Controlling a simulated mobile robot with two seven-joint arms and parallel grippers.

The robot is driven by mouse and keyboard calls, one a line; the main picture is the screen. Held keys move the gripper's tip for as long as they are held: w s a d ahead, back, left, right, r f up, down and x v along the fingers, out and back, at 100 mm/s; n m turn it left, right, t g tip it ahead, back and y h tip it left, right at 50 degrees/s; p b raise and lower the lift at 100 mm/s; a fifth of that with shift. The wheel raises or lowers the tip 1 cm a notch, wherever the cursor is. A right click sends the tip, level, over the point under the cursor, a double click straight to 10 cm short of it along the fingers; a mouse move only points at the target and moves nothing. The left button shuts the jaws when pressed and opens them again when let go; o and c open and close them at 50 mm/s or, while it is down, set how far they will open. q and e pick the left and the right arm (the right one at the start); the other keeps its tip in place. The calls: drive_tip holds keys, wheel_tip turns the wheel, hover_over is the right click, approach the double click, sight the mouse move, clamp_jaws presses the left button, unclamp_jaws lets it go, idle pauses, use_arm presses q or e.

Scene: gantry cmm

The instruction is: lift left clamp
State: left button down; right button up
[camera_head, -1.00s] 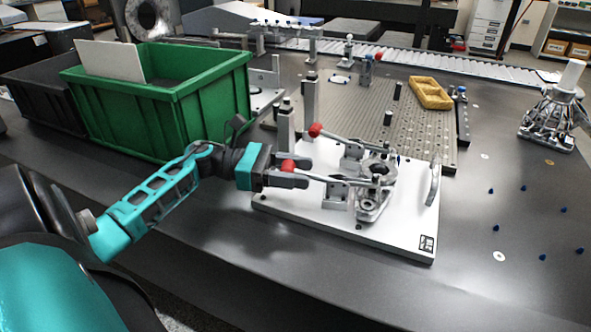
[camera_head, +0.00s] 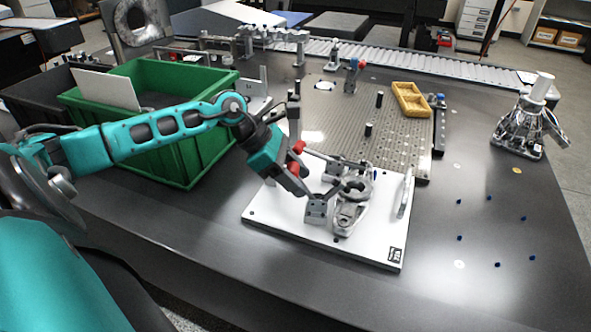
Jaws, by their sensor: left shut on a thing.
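A white fixture plate (camera_head: 290,228) lies on the dark table and bears a grey metal part (camera_head: 352,208) with a ring at its top. The near clamp (camera_head: 318,208), at the plate's left side, has a red-tipped lever (camera_head: 294,169). My left gripper (camera_head: 296,184) is shut on this lever, tilted down to the right above the plate; its fingers hide most of the lever. The far clamp (camera_head: 342,167) has its own lever with a red tip (camera_head: 299,147), close behind my left gripper. My right gripper is not in view.
A green bin (camera_head: 195,160) stands left, behind my left arm. A perforated plate (camera_head: 340,115) with posts and a yellow tray (camera_head: 410,100) lies behind the fixture. A metal casting (camera_head: 518,130) stands far right. The table right of the fixture holds several small blue pegs.

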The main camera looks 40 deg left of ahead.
use_arm(q)
drive_tip(key=shift+w+d+r+g+y+p, duration=0.3)
drive_tip(key=shift+d+r+g+y+p, duration=0.15)
drive_tip(key=shift+y, duration=0.25)
drive_tip(key=shift+w+d+f+g+y, duration=0.15)
drive_tip(key=shift+g+y, duration=0.1)
drive_tip(key=shift+y, duration=0.15)
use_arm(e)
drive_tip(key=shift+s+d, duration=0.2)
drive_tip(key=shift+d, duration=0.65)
use_arm(q)
drive_tip(key=c, duration=0.6)
unclamp_jaws()
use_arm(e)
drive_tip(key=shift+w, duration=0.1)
use_arm(q)
drive_tip(key=shift+o, duration=0.2)
drive_tip(key=v, duration=1.3)
drive_tip(key=shift+p, duration=0.35)
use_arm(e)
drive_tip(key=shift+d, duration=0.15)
